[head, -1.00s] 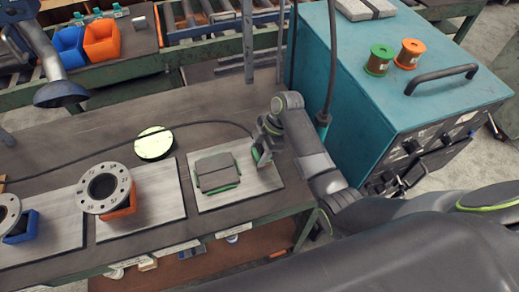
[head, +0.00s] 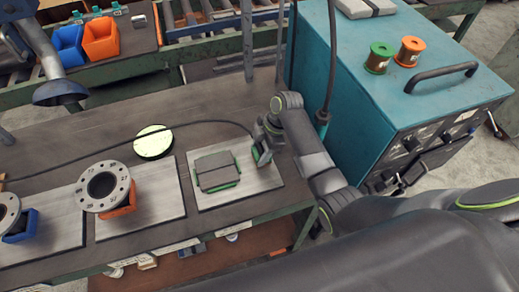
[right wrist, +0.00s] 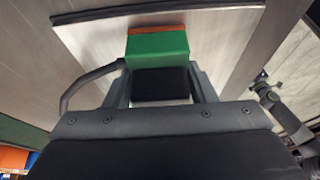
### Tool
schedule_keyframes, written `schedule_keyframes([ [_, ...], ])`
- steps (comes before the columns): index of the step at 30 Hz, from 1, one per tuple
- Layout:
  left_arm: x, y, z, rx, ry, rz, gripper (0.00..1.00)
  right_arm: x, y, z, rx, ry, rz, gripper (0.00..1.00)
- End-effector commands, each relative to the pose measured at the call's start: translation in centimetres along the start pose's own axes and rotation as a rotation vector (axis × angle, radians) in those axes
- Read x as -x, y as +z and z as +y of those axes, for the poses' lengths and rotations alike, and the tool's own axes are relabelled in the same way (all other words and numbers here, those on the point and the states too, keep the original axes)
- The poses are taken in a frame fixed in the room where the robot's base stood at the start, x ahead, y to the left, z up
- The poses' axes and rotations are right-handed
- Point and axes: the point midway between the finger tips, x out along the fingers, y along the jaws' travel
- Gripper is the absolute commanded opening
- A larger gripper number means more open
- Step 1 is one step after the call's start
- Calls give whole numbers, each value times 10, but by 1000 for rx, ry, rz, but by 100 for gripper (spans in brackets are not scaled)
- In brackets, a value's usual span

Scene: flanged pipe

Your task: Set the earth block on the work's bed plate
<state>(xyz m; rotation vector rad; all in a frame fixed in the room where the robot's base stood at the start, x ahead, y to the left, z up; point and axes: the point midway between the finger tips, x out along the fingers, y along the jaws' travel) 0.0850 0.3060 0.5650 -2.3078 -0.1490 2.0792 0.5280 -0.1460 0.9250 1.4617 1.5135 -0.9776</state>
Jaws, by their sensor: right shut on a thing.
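My right gripper (head: 260,158) is over the right part of a pale metal bed plate (head: 262,182) on the bench. In the right wrist view it is shut on the green earth block (right wrist: 158,47), which has a dark part near the jaws and an orange strip along its far edge. The block is at or just above the plate (right wrist: 210,35); I cannot tell whether it touches. A grey workpiece with green edges (head: 215,170) sits on the same plate, left of the gripper. My left gripper is not in view.
Left along the bench, a flanged pipe (head: 115,180) stands over an orange holder on another plate, with a blue holder (head: 22,226) further left. A pale green disc (head: 153,142) and a cable lie behind. A teal machine (head: 385,90) stands at the right.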

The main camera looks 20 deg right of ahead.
Motion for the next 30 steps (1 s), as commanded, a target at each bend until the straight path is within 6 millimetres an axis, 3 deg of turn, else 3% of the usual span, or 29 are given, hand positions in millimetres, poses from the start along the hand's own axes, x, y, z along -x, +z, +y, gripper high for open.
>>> schedule_keyframes([
  [10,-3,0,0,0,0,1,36,-4,1,1,2,2,1,28],
  [11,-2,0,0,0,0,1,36,-4,1,1,2,2,1,53],
  [16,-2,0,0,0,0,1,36,-4,1,0,1,1,1,76],
  [25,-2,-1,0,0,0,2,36,-4,2,-1,-1,-2,-1,76],
  [30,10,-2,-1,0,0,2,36,8,1,0,-1,-1,-1,76],
])
